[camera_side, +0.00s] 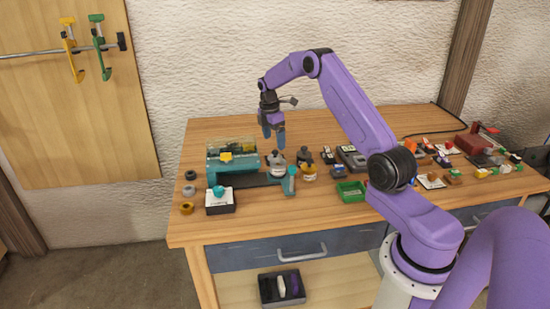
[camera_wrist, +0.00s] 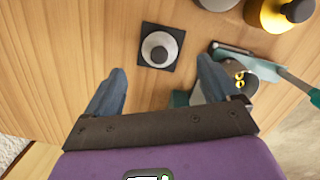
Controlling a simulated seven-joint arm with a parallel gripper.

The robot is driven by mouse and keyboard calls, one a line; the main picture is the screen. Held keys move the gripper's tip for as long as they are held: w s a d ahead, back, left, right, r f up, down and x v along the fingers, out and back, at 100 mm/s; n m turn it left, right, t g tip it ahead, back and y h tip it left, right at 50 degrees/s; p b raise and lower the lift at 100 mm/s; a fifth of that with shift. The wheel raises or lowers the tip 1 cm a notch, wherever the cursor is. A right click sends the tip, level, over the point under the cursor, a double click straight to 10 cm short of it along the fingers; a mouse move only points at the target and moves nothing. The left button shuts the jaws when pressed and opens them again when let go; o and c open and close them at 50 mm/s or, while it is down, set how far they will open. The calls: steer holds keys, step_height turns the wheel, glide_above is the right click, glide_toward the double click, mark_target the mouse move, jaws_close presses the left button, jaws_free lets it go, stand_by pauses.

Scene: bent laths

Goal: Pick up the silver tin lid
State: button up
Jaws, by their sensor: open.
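In the wrist view, a round silver piece with a dark round centre (camera_wrist: 159,48) sits on a small black square (camera_wrist: 172,31). It looks like the tin lid, but I cannot be sure. It shows just beyond the fingertips, roughly centred between them. I cannot pick it out surely in the side view. My gripper (camera_side: 274,140) points down above the rear left part of the table, behind the bottles. It is open and empty, and its two blue-grey fingers stand wide apart in the wrist view (camera_wrist: 160,68).
A teal machine (camera_side: 232,158) and bottles with dark tops (camera_side: 308,172) stand close by on the wooden table (camera_side: 330,220). Several rings (camera_side: 187,208) lie at the left edge. A green tray (camera_side: 350,191) and many small parts lie to the right. Bare wood surrounds the black square's left side.

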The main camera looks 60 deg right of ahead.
mark_target(275, 151)
steer(key=shift+d+f, duration=0.2)
steer(key=shift+f, duration=1.4)
steer(key=shift+d+f, duration=0.15)
steer(key=shift+f, duration=1.4)
steer(key=c, duration=1.1)
